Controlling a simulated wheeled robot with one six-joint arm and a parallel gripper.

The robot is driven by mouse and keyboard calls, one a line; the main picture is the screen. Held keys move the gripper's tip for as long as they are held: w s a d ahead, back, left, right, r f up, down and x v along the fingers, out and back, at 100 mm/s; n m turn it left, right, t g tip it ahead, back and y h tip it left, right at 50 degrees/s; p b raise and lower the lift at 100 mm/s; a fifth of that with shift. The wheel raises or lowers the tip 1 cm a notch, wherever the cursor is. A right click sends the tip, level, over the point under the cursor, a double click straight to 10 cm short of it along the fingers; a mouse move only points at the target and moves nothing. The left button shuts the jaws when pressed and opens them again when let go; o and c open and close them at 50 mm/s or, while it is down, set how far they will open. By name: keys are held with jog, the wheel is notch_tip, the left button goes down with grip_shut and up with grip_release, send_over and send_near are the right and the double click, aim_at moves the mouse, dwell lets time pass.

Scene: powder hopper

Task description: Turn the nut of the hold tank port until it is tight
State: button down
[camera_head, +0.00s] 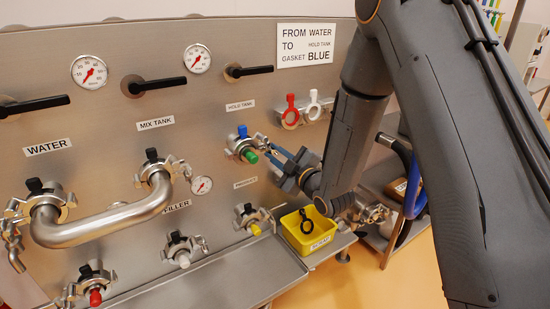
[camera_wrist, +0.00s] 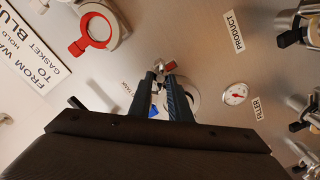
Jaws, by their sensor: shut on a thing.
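The hold tank port (camera_head: 234,149) is on the steel panel under its HOLD TANK label. It has a metal clamp, a blue knob (camera_head: 242,131) on top and a green cap (camera_head: 250,157) in front. My gripper (camera_head: 271,150) reaches in from the right, with its fingers at the right side of the clamp. It is shut on the nut, which the fingers mostly hide. In the wrist view my gripper (camera_wrist: 162,78) points at the panel, with small metal and red parts just past the fingertips. A bit of blue (camera_wrist: 153,112) shows between the fingers.
A red ring (camera_head: 291,112) and a white ring (camera_head: 313,104) hang above right. A yellow bin (camera_head: 318,258) holding a black ring is below my gripper. A bent pipe (camera_head: 110,222) joins the water and mix tank ports. The product port (camera_head: 250,221) is below.

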jog(key=m+b, duration=0.2)
jog(key=m, duration=0.3)
jog(key=shift+d, duration=0.1)
jog(key=shift+w+d+m+b, duration=0.1)
jog(key=shift+m+b, duration=0.3)
jog(key=shift+m, duration=2)
jog(key=c, duration=1.7)
grip_release()
jog(key=shift+r, duration=0.1)
jog(key=shift+b+v, duration=1.05)
jog(key=shift+v, duration=2.9)
